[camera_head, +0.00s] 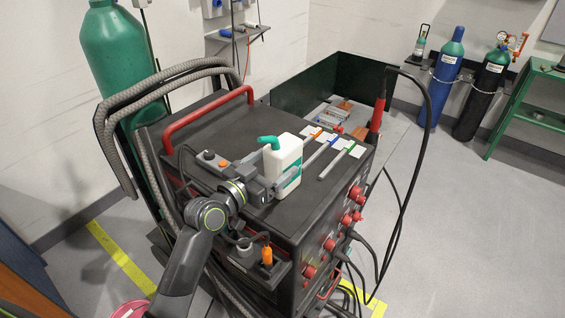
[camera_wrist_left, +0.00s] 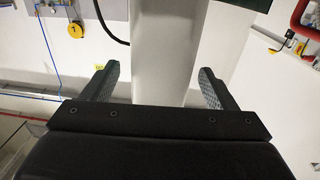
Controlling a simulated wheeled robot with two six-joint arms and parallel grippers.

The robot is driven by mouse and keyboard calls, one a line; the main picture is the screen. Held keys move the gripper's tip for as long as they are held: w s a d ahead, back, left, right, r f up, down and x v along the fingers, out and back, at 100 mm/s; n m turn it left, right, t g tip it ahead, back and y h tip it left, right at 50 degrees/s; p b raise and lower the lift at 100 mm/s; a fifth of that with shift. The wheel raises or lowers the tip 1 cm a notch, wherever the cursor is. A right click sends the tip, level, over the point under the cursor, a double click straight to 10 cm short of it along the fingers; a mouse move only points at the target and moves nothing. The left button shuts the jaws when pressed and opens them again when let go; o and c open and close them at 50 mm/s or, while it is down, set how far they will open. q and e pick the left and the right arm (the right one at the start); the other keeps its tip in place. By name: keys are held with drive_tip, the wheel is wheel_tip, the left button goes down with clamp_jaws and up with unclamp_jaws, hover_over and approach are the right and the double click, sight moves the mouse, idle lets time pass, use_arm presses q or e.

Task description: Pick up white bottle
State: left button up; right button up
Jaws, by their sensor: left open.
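The white bottle (camera_head: 283,160) stands upright on the dark top of the welding machine (camera_head: 225,125). It has a green cap and a green band low on its side. My left gripper (camera_head: 270,178) is at the bottle's near left side, low down. In the left wrist view the white bottle (camera_wrist_left: 168,45) fills the space between the two open fingers (camera_wrist_left: 160,85), with a gap visible on each side. My right gripper is not in view.
Several rods with coloured tags (camera_head: 328,150) lie right of the bottle. A red handle (camera_head: 210,118) runs along the machine's left edge. A black cable (camera_head: 425,130) loops at right. A green cylinder (camera_head: 115,60) stands behind left.

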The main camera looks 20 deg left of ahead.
use_arm(q)
drive_tip(key=p+x, duration=0.1)
drive_tip(key=x, duration=0.3)
drive_tip(key=c, duration=1.1)
drive_tip(key=shift+r, duration=0.15)
drive_tip(key=shift+c, duration=0.3)
